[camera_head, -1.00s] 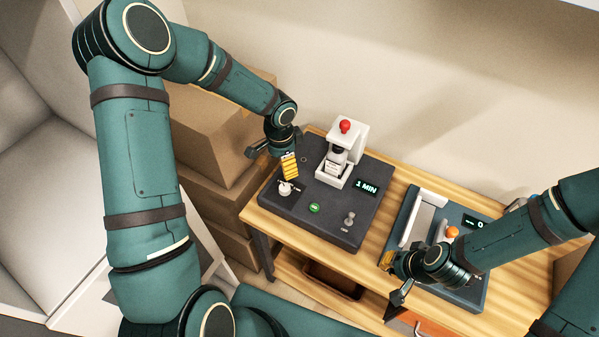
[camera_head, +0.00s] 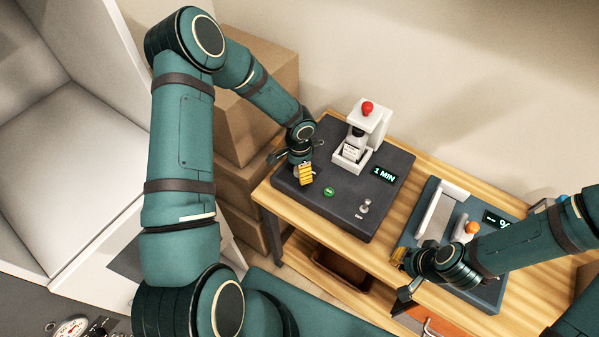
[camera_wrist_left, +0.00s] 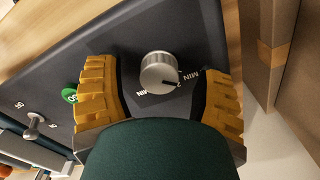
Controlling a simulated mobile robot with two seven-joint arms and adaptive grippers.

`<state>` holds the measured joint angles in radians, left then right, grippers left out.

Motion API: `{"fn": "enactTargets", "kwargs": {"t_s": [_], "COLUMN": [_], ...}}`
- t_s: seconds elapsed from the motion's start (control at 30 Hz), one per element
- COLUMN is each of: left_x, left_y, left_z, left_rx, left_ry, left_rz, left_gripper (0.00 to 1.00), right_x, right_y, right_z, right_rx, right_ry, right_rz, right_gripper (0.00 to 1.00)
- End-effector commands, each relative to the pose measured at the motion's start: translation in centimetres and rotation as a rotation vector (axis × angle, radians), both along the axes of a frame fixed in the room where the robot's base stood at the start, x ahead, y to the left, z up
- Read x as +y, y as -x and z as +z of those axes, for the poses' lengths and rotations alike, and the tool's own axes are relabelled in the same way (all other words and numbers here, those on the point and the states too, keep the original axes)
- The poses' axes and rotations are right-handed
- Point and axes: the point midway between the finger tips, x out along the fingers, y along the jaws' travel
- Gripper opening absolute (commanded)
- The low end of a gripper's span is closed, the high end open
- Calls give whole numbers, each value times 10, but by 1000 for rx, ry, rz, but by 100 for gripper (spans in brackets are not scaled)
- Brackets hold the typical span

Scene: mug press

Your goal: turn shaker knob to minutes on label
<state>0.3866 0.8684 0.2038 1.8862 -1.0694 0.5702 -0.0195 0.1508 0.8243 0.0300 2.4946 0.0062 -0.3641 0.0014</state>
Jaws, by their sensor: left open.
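The dark shaker box (camera_head: 335,212) stands on the wooden table, with a display (camera_head: 384,174) reading 1 MIN. Its round grey knob (camera_wrist_left: 158,72) shows in the left wrist view, its dark pointer line toward the printed "2 MIN" mark. My left gripper (camera_head: 305,174) is over the knob in the head view and hides it. In the wrist view its open yellow fingers stand on both sides of the knob with gaps. A small vial with a white label (camera_head: 351,149) is in the white holder; the label's text is too small to read. My right gripper (camera_head: 402,277) looks open and empty.
A green button (camera_head: 329,192) and a toggle switch (camera_head: 365,206) are on the shaker's top. The holder (camera_head: 371,122) carries a red ball. A blue-grey device (camera_head: 486,291) with an orange knob (camera_head: 472,228) is on the right. Cardboard boxes (camera_head: 232,140) stand left of the table.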

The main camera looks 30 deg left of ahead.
Motion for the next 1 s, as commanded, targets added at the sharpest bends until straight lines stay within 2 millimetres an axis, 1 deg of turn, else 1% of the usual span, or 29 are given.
{"fn": "enactTargets", "kwargs": {"t_s": [0.03,0.1,0.37,0.4,0.47,0.5,0.57,0.6,0.83,1.0], "left_x": [0,0,0,0,0,0,0,0,0,0], "left_y": [0,0,0,0,0,0,0,0,0,0], "left_z": [-4,-6,-6,-6,-6,-6,-6,-6,-6,-6], "left_rx": [0,0,-1,0,0,0,0,0,0,0], "left_ry": [0,1,1,0,0,0,0,0,0,0], "left_rz": [0,0,0,0,0,0,0,0,-7,-53], "left_gripper": [68,68,68,70,49,35,14,0,0,0], "right_x": [0,0,0,0,0,0,0,0,0,0], "right_y": [0,0,0,0,0,0,0,0,0,0], "right_z": [-3,-4,-4,-4,-4,-4,-4,-4,-4,-6], "right_rx": [0,-1,-1,-1,-1,-1,-1,-1,0,0], "right_ry": [1,1,1,1,1,1,1,1,1,1], "right_rz": [0,0,0,0,0,0,0,0,0,0], "right_gripper": [0,0,0,0,0,0,0,0,0,0]}}
